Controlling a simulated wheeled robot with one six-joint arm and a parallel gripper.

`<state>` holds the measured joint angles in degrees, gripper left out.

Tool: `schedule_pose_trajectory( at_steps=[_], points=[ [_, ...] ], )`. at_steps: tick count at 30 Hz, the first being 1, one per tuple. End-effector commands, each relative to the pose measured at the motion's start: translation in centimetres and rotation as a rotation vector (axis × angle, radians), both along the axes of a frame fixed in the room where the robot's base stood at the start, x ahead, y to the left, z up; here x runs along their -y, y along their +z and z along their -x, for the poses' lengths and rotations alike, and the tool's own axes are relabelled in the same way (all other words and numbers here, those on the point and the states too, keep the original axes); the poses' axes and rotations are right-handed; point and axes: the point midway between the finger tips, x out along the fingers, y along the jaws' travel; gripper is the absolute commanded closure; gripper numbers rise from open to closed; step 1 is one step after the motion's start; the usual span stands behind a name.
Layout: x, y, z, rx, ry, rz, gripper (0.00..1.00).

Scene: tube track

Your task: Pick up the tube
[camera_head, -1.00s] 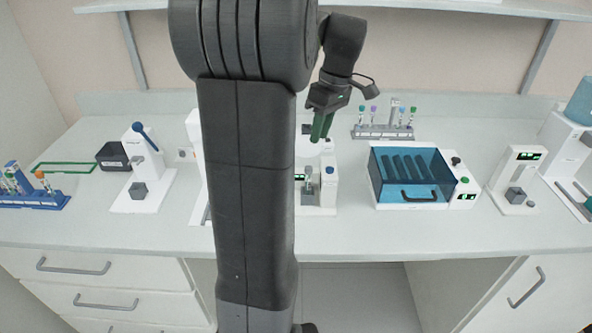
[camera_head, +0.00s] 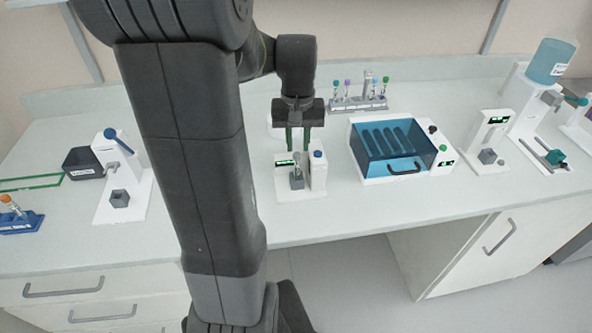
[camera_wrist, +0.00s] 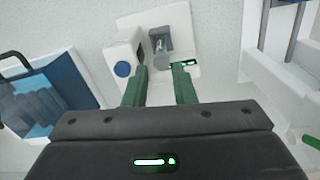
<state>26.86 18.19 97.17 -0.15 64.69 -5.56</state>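A small tube with a grey top (camera_head: 296,162) stands upright in the grey holder (camera_head: 297,182) of a small white device (camera_head: 317,186) with a green display. It also shows in the wrist view (camera_wrist: 158,38), beyond the fingertips. My gripper (camera_head: 298,145) points down above and slightly behind this device, with its two green fingers apart and nothing between them. The fingers (camera_wrist: 160,85) are also apart in the wrist view. Other tubes (camera_head: 347,88) with coloured caps stand in a grey rack (camera_head: 358,105) at the back.
A blue-lidded box (camera_head: 398,150) stands right of the device. Further right are a white device (camera_head: 485,140) and a dispenser with a blue bottle (camera_head: 549,62). At left are another white device (camera_head: 125,190), a black box (camera_head: 84,163) and a blue tube rack (camera_head: 22,222). The front counter is mostly bare.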

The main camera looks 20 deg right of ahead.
Motion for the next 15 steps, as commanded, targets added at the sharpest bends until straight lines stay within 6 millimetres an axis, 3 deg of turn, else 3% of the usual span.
schedule_pose_trajectory(
  at_steps=[3,10,15],
  points=[
    [0.0,-1.9,0.0,-0.003,0.001,-0.002,0.76],
    [0.0,-3.4,0.0,-0.001,0.002,-0.001,0.76],
    [-0.2,-5.6,-0.1,-0.004,0.002,-0.003,0.76]
  ],
)
